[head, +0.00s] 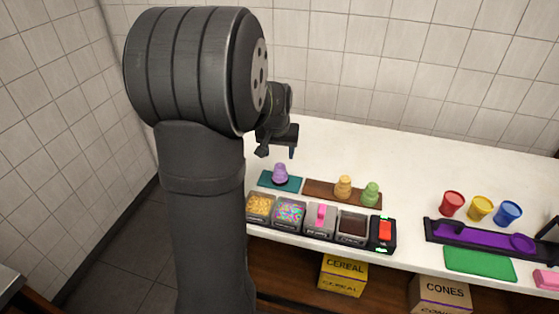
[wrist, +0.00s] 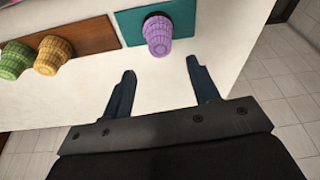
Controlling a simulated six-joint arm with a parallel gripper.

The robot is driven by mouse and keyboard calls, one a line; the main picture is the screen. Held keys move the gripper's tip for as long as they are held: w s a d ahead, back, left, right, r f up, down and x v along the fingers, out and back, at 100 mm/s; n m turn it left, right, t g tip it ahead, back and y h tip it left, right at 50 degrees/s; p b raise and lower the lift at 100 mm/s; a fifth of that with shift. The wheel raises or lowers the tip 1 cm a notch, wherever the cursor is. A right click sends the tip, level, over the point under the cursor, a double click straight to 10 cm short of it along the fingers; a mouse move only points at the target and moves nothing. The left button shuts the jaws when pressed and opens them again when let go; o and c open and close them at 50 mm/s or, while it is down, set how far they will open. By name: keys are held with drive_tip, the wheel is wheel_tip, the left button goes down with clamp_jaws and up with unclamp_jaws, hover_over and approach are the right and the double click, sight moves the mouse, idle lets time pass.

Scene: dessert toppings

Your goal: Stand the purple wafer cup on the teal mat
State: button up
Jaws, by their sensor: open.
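The purple wafer cup (head: 280,174) stands upright on the teal mat (head: 265,180) in the head view. In the wrist view the purple cup (wrist: 158,35) shows on the teal mat (wrist: 185,17), near the mat's edge as seen there. My gripper (head: 276,150) is above and behind the mat in the head view. In the wrist view my gripper (wrist: 158,80) has its two fingers spread apart with nothing between them. The purple cup is beyond the fingertips, apart from them.
A brown board (head: 318,192) beside the mat holds an orange cup (head: 343,187) and a green cup (head: 370,194). Several topping bins (head: 289,212) line the front edge. Red (head: 452,203), yellow (head: 480,208) and blue (head: 508,212) cups stand right. The counter behind is clear.

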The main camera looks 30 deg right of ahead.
sight(280, 165)
drive_tip(key=v, duration=0.3)
drive_tip(key=shift+r, duration=0.3)
drive_tip(key=x, duration=1.1)
drive_tip(key=shift+s+f, duration=0.1)
drive_tip(key=shift+f, duration=0.3)
drive_tip(key=shift+r, duration=1.35)
drive_tip(key=shift+f, duration=0.1)
